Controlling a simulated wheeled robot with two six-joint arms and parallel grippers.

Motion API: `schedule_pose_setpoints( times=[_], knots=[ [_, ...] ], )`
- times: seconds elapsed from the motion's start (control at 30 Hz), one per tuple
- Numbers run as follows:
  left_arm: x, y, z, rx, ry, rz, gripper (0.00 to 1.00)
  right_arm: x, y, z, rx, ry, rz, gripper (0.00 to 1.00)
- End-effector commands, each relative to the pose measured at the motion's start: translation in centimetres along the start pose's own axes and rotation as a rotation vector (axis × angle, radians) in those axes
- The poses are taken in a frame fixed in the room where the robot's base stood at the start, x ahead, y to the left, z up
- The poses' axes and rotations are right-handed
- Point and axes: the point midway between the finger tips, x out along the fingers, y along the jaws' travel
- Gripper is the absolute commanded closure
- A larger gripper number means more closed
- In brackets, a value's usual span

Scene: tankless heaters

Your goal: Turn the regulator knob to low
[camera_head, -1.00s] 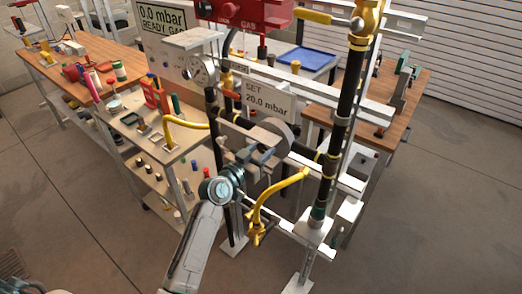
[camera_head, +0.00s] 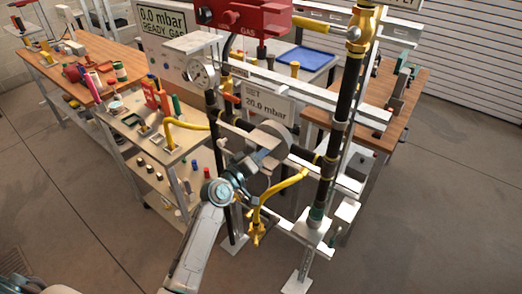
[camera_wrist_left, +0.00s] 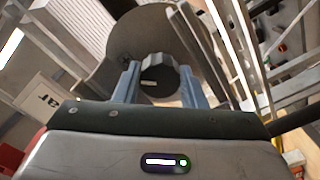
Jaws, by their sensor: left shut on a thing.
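The regulator knob (camera_wrist_left: 160,72) is dark and ridged, and in the left wrist view it sits between the two blue-grey fingers of my left gripper (camera_wrist_left: 160,84). The gripper is shut on it. Behind the knob is the round grey regulator body (camera_wrist_left: 122,38), which also shows in the head view (camera_head: 277,133) on the pipe frame. In the head view my left gripper (camera_head: 262,154) reaches up to the front of this body, and the knob is hidden there. I cannot read a low mark. My right gripper is not in view.
A sign (camera_head: 268,101) reading "SET 20.0 mbar" stands behind the regulator. A yellow bent pipe (camera_head: 280,190) runs close to my left arm. A black vertical pipe (camera_head: 340,120) stands to the right. A pressure gauge (camera_head: 203,74) is at the upper left.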

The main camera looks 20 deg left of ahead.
Motion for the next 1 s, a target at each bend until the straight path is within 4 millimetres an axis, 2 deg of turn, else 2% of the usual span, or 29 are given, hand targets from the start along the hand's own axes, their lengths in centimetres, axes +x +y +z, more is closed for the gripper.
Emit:
schedule_pose_setpoints(
  times=[0.5,1.0],
  knots=[
    [0.0,0.2,-0.1,-0.443,0.000,-0.002,0.86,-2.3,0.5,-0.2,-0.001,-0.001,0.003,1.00],
    [0.0,0.1,0.0,-0.624,-0.001,-0.001,0.86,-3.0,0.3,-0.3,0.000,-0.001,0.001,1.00]
  ],
)
